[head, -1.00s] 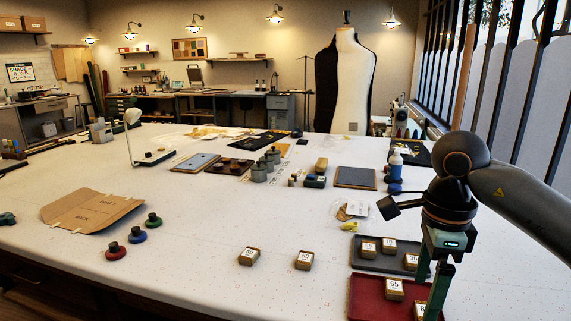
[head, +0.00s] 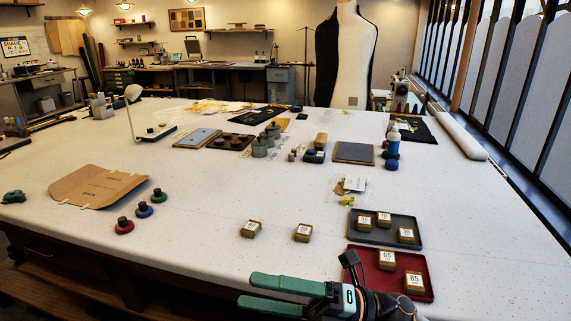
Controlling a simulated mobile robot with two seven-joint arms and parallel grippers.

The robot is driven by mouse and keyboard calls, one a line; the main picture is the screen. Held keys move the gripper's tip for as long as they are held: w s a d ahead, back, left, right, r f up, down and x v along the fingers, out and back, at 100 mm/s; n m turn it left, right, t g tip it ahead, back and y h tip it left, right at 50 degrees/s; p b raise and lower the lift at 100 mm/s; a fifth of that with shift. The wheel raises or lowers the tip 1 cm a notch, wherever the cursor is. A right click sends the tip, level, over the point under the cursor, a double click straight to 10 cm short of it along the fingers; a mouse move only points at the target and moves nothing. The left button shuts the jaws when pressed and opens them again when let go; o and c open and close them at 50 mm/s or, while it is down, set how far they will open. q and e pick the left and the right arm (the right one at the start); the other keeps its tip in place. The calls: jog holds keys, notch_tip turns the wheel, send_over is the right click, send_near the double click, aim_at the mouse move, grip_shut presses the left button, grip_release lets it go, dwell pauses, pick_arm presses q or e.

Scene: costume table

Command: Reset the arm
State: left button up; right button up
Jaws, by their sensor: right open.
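My right gripper (head: 268,292) is in the head view at the bottom, right of the middle. Its two green fingers point left and stand apart, with nothing between them. It is in front of the table's near edge and to the left of the red tray (head: 428,268). My left gripper is not in view. The red tray holds two numbered blocks, one marked 65 (head: 387,260) and one marked 85 (head: 414,282). The grey tray (head: 360,236) behind it holds three numbered blocks.
Two loose numbered blocks (head: 251,229) (head: 303,232) lie on the white table (head: 215,260). Red (head: 124,226), blue (head: 144,210) and green (head: 159,195) knobbed weights stand at left by a brown card pattern (head: 97,187). The table's front middle is clear. A dress form (head: 352,60) stands behind.

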jog(key=w+d+f+m+t+h+p, duration=0.1)
jog(key=w+d+f+m+t+h, duration=0.1)
jog(key=d+f+m+t+h, duration=0.5)
jog(key=w+f+m+t+h, duration=0.1)
jog(key=w+f+m+t, duration=0.3)
jog(key=m, duration=0.7)
jog(key=d+f+m+t+h+p, duration=0.1)
jog(key=d+f+m+t+h, duration=0.25)
jog(key=m+t, duration=0.45)
jog(key=s+d+f+m+g+h, duration=0.4)
jog(key=s+f, duration=0.3)
jog(key=f, duration=0.3)
jog(key=s+d+f+m+g+h, duration=0.3)
jog(key=s+f+m, duration=0.4)
jog(key=f, duration=0.3)
jog(key=shift+s+d+f+g+h+p, duration=0.4)
jog(key=shift+s+d+g, duration=0.35)
jog(key=shift+d, duration=0.25)
